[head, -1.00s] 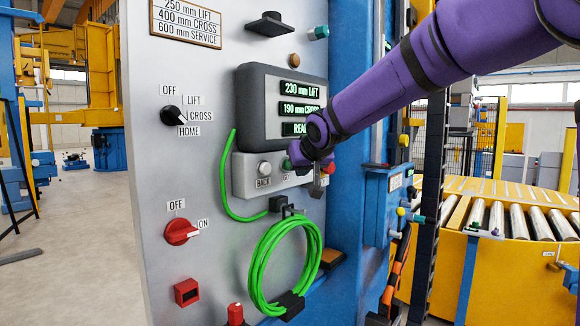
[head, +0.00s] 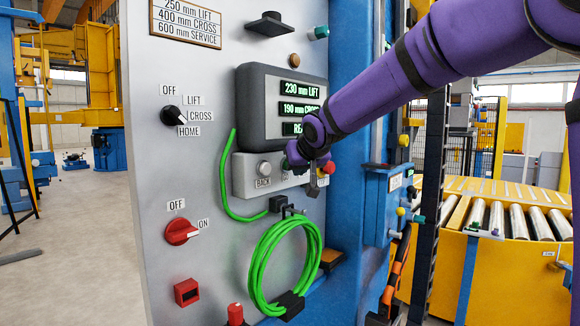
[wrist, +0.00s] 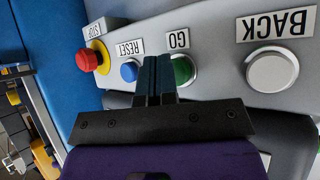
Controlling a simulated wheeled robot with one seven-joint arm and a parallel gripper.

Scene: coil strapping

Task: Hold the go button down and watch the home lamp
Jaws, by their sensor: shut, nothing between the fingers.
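The green go button (wrist: 182,70) is on the grey button box, and my gripper's fingers partly cover it in the wrist view. My gripper (wrist: 157,62) is shut and empty, its fingertips between the go button and the blue reset button (wrist: 130,71), overlapping the go button's edge. I cannot tell whether they touch or press it. In the head view, my wrist hides much of the button box (head: 245,178). No lamp labelled home can be made out; a round amber fitting (head: 294,61) sits above the display, unlit as far as I can tell.
The display (head: 283,105) reads 230 mm LIFT and 190 mm CROSS; its third line is partly hidden. The white back button (wrist: 272,70) and red stop button (wrist: 88,60) flank the fingers. A mode selector (head: 174,116), red switch (head: 180,232) and green cable coil (head: 285,262) are on the panel.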

